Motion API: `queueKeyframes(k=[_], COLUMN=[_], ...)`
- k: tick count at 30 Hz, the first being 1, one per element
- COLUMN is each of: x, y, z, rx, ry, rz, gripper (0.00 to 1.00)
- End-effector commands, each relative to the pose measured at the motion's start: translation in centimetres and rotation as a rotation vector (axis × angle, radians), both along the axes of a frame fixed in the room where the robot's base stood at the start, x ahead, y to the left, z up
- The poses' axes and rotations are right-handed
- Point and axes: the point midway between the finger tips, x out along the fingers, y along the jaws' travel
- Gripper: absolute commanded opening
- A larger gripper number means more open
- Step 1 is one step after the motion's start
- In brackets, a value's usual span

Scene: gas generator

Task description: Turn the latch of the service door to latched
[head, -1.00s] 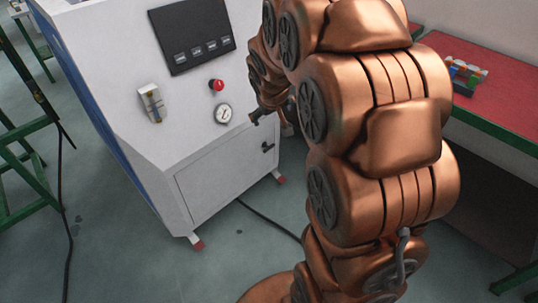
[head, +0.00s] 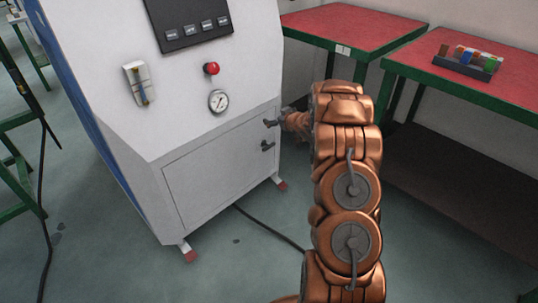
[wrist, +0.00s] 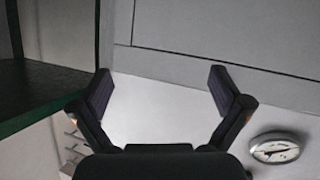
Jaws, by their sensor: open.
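The service door (head: 215,165) is a pale grey panel low on the front of the white generator cabinet and looks closed. Its latch (head: 267,146) is a small dark handle at the upper right of the door; its exact angle is too small to tell. My gripper (head: 272,122) is a little above the latch, near the cabinet's right edge, apart from it. In the wrist view my gripper (wrist: 162,85) has its two dark fingers spread with nothing between them. The wrist view shows pale panel and seams beyond the fingers; I cannot make out the latch there.
Above the door are a round gauge (head: 218,101), a red button (head: 211,68) and a black panel (head: 188,22). The gauge also shows in the wrist view (wrist: 276,148). Red-topped tables (head: 350,28) stand right and behind. A cable (head: 270,228) lies on the floor.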

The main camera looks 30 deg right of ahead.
Motion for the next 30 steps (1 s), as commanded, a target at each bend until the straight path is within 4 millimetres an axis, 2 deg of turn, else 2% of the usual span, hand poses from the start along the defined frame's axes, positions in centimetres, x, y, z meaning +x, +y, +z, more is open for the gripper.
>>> queueKeyframes(k=[1, 5, 9, 15, 18, 23, 26, 30], x=[0.0, 0.2, -0.4, -1.8, -2.5, -3.0, -2.5, -0.8], y=[-0.6, -1.1, -1.3, -1.0, -0.8, -0.6, -0.4, 0.1], z=[-3.1, -7.1, -11.5, -16.2, -17.6, -18.4, -18.5, -18.5], rx=[0.016, 0.051, 0.101, 0.170, 0.196, 0.215, 0.215, 0.215], ry=[-0.022, -0.106, -0.194, -0.303, -0.336, -0.367, -0.372, -0.374], rz=[0.017, 0.078, 0.146, 0.228, 0.254, 0.277, 0.282, 0.284], gripper=[1.00, 1.00, 1.00, 1.00, 1.00, 1.00, 1.00, 1.00])
